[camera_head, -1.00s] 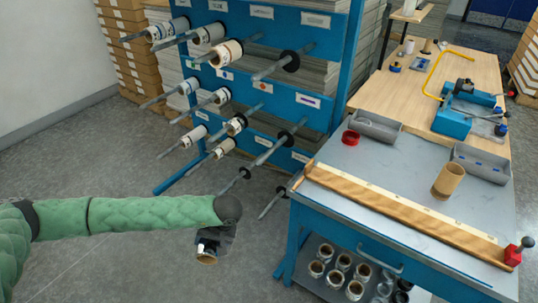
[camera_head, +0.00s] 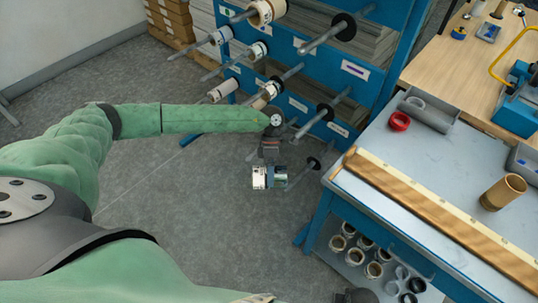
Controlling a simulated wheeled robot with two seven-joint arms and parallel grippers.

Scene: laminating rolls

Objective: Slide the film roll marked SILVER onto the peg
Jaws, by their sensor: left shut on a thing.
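My left gripper (camera_head: 268,158) is shut on a short film roll (camera_head: 262,178) with a white wrap and a dark band. The roll hangs above the floor, its marking too small to read. A bare grey peg (camera_head: 301,176) with a black disc (camera_head: 313,163) is just right of the roll, low on the blue rack. The peg's front end is close to the roll's right side. I cannot tell whether they touch or line up. My right gripper is not in view.
The blue rack (camera_head: 352,70) holds other pegs, some with rolls such as a white one (camera_head: 222,91). The workbench (camera_head: 425,165) stands at right, with a wooden rail, a brown tube (camera_head: 503,192) and a red ring (camera_head: 399,121). Several rolls sit on its lower shelf. Open floor lies left.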

